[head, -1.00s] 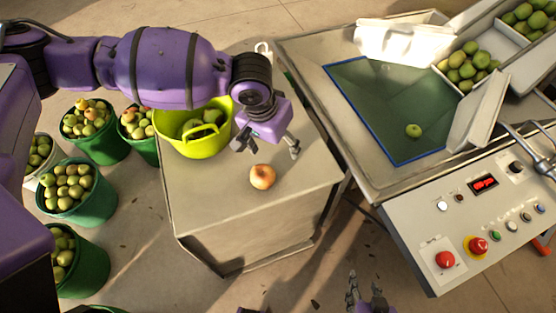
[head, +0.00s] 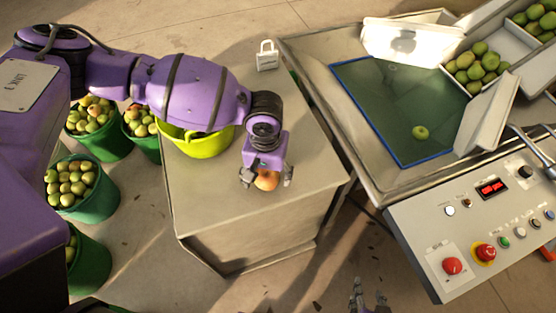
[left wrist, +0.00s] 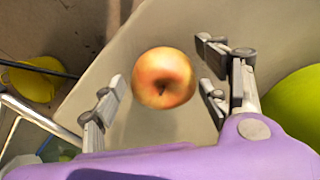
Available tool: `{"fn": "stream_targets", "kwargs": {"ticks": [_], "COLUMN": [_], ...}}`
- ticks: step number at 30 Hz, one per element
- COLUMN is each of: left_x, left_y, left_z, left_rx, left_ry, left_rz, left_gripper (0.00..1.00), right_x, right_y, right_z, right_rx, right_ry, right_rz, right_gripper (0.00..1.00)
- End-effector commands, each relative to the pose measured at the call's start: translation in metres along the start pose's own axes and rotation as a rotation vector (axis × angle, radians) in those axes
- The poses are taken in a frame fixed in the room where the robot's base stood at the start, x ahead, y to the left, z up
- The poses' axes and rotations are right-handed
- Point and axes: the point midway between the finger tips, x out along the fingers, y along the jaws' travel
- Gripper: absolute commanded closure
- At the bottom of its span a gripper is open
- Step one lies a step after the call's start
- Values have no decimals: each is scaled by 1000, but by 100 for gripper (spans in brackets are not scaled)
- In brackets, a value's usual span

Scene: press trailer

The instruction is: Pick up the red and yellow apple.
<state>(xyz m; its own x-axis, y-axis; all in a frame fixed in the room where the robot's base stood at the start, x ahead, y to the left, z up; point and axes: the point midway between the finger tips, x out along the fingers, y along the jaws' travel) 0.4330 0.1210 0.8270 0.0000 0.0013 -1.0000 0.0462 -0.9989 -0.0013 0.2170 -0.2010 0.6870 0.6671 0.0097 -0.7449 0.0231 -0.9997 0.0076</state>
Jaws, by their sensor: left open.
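The red and yellow apple (head: 266,181) sits on the grey cabinet top (head: 215,195). My left gripper (head: 266,183) is open, with its fingers on either side of the apple in the head view. In the left wrist view the apple (left wrist: 163,78) shows between and slightly beyond the open fingers (left wrist: 160,100). A gap shows on the right; I cannot tell whether the left finger touches it. My right gripper (head: 368,300) is at the bottom edge of the head view, away from the cabinet, fingers apart.
A yellow-green bucket (head: 208,147) stands on the cabinet behind the gripper. A padlock-shaped white object (head: 267,56) is at the back corner. The press tray (head: 350,150) and control panel (head: 480,235) are at right. Green buckets of fruit (head: 90,215) stand at left.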

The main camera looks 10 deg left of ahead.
Motion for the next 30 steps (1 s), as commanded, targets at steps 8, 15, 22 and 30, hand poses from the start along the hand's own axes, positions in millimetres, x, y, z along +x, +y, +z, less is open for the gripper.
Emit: {"fn": "stream_targets", "kwargs": {"ticks": [8, 15, 22, 30], "left_x": [0, -1, -1, -17], "left_y": [0, 0, 0, 1], "left_z": [0, 0, 0, -1], "left_rx": [0, 0, 0, -1], "left_ry": [0, 0, 1, 3], "left_rz": [1, 1, 1, 3], "left_gripper": [46, 77, 82, 82], "right_x": [0, 0, 0, -2], "right_y": [-2, 0, 2, 4], "right_z": [-4, -3, -1, -3], "right_rx": [4, -2, -11, -11], "right_ry": [8, 5, 1, 2], "right_rz": [-2, -2, -1, 0], "right_gripper": [60, 60, 60, 60]}}
